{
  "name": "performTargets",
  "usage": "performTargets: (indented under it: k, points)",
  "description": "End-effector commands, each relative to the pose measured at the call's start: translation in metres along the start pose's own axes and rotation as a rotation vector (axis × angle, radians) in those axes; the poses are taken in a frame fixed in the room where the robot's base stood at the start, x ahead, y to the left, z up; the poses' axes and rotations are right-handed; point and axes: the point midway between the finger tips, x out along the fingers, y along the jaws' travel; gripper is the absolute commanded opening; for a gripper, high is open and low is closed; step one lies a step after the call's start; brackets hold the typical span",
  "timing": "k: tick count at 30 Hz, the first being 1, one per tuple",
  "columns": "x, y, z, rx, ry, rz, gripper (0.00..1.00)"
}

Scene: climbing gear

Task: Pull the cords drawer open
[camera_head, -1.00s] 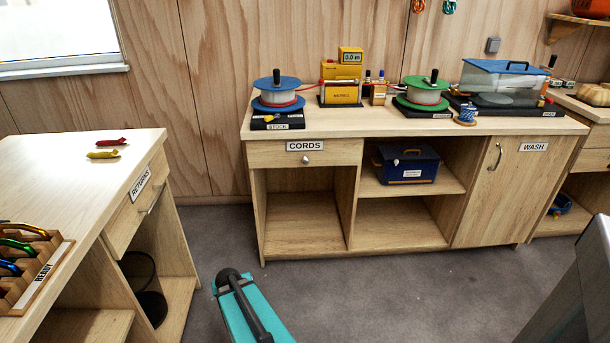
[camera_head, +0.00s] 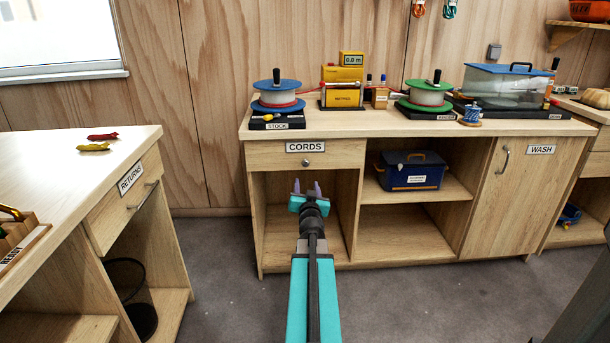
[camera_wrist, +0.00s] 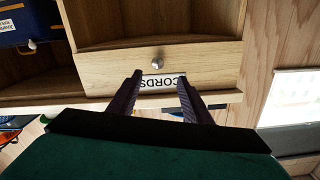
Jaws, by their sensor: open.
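The cords drawer (camera_head: 268,155) is shut, flush in the long bench, with a CORDS label and a small round metal knob (camera_head: 307,162). My gripper (camera_head: 307,188) is in front of the bench, a little below the knob in the head view, open with nothing between its fingers. In the wrist view, which is upside down, the drawer front (camera_wrist: 205,62) and knob (camera_wrist: 158,65) show beyond the open fingertips (camera_wrist: 160,84). The fingers partly cover the label there. The knob looks apart from the fingers.
An open shelf space lies under the drawer. A blue box (camera_head: 411,171) sits on the shelf to its right, beside the WASH door (camera_head: 510,180). Reels (camera_head: 277,94) stand on the benchtop (camera_head: 350,128). The RETURNS bench (camera_head: 60,190) stands at left. Grey floor (camera_head: 215,265) lies clear between the benches.

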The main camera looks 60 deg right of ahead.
Motion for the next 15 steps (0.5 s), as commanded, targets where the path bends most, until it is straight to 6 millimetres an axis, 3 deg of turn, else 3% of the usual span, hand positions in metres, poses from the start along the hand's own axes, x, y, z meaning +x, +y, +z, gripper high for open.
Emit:
performTargets:
  k: [4,15]
  points:
    - [0.0006,0.0066,-0.0097,0.004,0.025,-0.002,0.45]
    - [0.0012,0.0067,-0.0098,0.004,0.024,-0.001,0.45]
